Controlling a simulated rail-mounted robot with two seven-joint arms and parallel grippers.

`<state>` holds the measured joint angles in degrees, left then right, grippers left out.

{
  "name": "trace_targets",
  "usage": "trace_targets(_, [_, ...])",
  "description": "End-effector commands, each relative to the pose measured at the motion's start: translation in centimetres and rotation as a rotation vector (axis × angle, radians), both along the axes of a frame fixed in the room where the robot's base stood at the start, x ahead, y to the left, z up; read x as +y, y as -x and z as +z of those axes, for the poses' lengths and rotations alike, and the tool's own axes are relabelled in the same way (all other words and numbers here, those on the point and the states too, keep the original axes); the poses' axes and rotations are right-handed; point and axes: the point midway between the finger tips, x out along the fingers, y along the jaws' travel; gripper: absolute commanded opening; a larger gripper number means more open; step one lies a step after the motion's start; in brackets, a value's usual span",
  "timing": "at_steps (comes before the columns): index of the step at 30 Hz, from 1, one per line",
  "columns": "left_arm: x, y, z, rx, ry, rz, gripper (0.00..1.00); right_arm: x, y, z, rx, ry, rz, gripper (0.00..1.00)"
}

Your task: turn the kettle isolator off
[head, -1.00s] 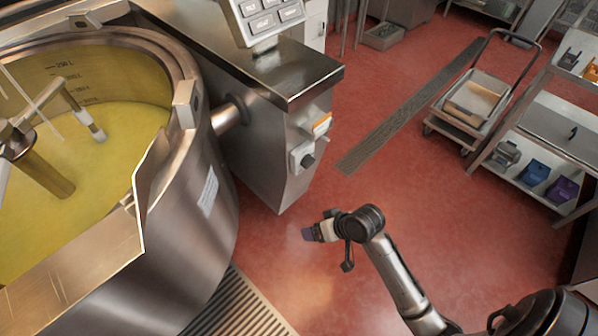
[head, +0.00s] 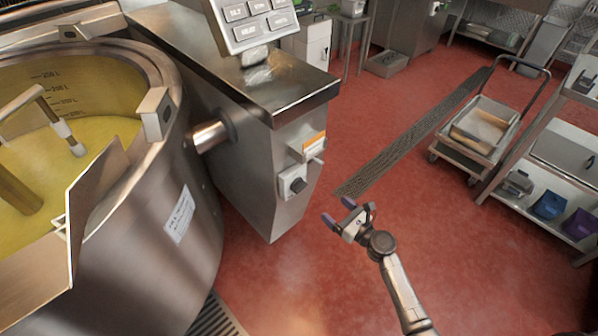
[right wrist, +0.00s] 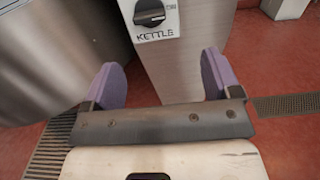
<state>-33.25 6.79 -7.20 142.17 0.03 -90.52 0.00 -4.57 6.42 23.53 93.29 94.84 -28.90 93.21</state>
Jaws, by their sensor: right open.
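The kettle isolator (head: 292,183) is a pale box with a dark rotary knob on the end face of the steel console (head: 262,150). In the right wrist view the isolator knob (right wrist: 149,12) is black on a white plate labelled KETTLE, near the top edge, ahead of the fingers. My right gripper (head: 358,208) is open and empty, to the right of and a little below the isolator, apart from it. In the right wrist view its two purple fingertips (right wrist: 162,82) are spread wide. The mixing kettle (head: 150,235) with yellow contents is at the left. My left gripper is not in view.
An orange-topped label or box (head: 312,146) sits just above the isolator. A keypad panel (head: 256,20) stands on the console. A trolley (head: 478,130) and shelves (head: 555,160) are at the right. The red floor around my right arm is clear.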

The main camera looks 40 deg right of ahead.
Motion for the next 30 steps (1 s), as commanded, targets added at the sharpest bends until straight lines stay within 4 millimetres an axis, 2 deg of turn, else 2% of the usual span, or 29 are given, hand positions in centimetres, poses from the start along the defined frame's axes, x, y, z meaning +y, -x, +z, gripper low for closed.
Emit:
trace_targets(4, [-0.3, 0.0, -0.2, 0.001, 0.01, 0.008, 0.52, 0.3, -1.1, -0.1, 0.0, -0.006, 0.002, 0.83])
trace_targets(12, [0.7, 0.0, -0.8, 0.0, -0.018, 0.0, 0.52, 0.6, -4.1, -0.1, -0.001, -0.001, 0.003, 0.83])
trace_targets(30, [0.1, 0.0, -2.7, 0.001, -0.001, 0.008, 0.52, 1.3, -10.9, -0.2, 0.0, -0.001, 0.003, 0.83])
